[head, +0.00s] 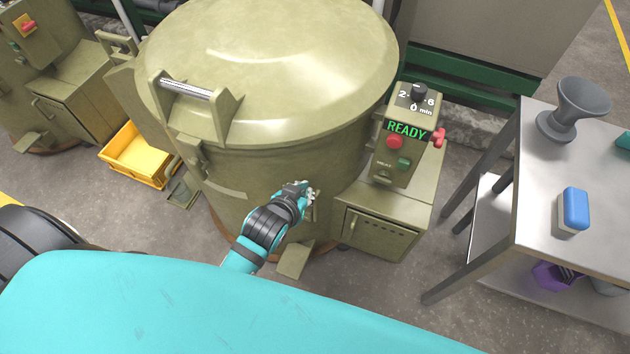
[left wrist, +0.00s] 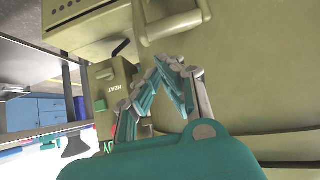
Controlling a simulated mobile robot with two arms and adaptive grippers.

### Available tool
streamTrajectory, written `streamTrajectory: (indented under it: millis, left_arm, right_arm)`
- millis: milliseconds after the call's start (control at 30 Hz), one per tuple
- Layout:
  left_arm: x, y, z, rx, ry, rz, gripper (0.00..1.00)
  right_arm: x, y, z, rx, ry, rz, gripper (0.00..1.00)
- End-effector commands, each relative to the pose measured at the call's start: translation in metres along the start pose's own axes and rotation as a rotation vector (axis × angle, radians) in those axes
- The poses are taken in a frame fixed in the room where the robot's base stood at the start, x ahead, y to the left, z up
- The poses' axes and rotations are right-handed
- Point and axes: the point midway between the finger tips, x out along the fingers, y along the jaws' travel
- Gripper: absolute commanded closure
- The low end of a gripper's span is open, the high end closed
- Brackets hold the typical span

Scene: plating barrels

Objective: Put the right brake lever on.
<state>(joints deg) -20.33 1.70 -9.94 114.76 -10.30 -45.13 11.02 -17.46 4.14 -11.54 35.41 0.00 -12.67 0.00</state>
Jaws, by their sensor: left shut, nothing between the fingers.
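The olive barrel machine (head: 270,60) stands in the middle of the head view with its lid down. My left gripper (head: 308,192) is in front of the barrel's lower wall, shut and empty. In the left wrist view its fingertips (left wrist: 172,66) meet in front of the olive wall. A flat olive plate (head: 295,260), possibly the right brake lever, sticks out low at the barrel's base, below the gripper and apart from it. A similar plate (head: 184,192) is at the base's left. I cannot tell whether either is on. My right gripper is out of view.
A control box (head: 404,140) reads READY, with a red button and green switch, above a vented cabinet (head: 380,232). A steel table (head: 535,205) at the right holds a blue-and-white block (head: 574,210) and a grey funnel-like piece (head: 572,108). A yellow crate (head: 140,160) sits left.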

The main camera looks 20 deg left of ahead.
Motion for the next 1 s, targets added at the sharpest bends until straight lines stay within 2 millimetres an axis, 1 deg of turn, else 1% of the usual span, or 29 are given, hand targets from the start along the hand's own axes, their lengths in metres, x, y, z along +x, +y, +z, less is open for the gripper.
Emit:
streamTrajectory:
  millis: [33,300,400,500,667,1000]
  left_arm:
    - [0.009,0.0,0.0,0.0,0.0,0.0,1.0]
    - [0.059,0.0,0.0,0.0,0.0,0.0,1.0]
    - [0.073,0.0,0.0,0.0,0.001,0.0,1.0]
    - [0.082,0.0,0.0,0.0,0.0,0.0,1.0]
    - [0.088,0.0,0.0,-0.001,0.001,0.0,1.0]
    - [0.088,-0.001,0.0,0.0,0.003,0.0,1.0]
  right_arm:
    - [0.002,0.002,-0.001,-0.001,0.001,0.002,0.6]
    - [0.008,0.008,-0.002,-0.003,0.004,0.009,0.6]
    - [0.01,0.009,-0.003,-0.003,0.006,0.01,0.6]
    - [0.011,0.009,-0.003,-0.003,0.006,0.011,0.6]
    - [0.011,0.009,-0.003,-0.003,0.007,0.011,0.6]
    - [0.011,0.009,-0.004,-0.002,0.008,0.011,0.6]
